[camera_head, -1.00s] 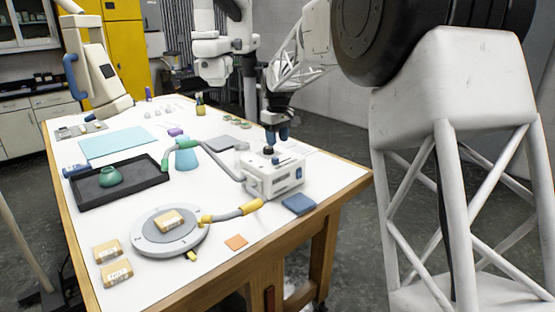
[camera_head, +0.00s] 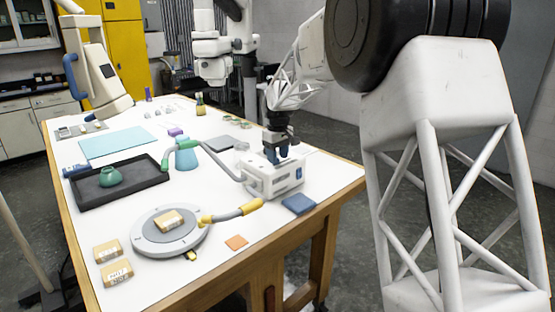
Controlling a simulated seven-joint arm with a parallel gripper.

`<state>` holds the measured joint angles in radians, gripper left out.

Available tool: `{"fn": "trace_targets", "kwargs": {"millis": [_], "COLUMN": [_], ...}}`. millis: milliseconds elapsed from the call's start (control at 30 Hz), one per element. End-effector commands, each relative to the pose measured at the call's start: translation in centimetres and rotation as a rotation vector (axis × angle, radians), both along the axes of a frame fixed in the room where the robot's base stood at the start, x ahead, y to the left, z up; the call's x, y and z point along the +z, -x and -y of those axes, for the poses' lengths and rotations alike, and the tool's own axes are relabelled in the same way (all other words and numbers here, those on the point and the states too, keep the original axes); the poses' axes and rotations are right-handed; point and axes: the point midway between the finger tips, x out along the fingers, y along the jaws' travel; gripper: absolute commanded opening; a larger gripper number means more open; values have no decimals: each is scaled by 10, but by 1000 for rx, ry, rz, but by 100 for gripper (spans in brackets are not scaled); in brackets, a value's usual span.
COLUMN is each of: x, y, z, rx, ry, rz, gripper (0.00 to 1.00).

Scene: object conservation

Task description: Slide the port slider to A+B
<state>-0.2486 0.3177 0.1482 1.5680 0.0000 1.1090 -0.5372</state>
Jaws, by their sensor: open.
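A white box-shaped pump unit (camera_head: 275,181) stands near the right edge of the table, with controls on its top and front. The port slider itself is too small to make out, and my gripper covers part of the unit's top. My gripper (camera_head: 277,160) is open, with dark blue fingers pointing down at the top of the unit. I cannot tell whether the fingers touch anything there.
A hose with a yellow grip (camera_head: 250,206) and one with a green grip (camera_head: 167,160) extend from the unit. A round grey plate (camera_head: 150,240) holds a tan box. A dark tray (camera_head: 135,180) holds a green pot. A blue pad (camera_head: 299,204) lies beside the unit.

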Motion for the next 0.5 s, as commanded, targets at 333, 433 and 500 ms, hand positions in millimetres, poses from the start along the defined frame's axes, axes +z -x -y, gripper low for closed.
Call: {"fn": "trace_targets", "kwargs": {"millis": [333,433,500], "x": [-16,-16,-16], "y": [0,0,0], "z": [0,0,0], "rx": [0,0,0], "ry": [0,0,0], "rz": [1,1,1], "gripper": [47,47,47]}}
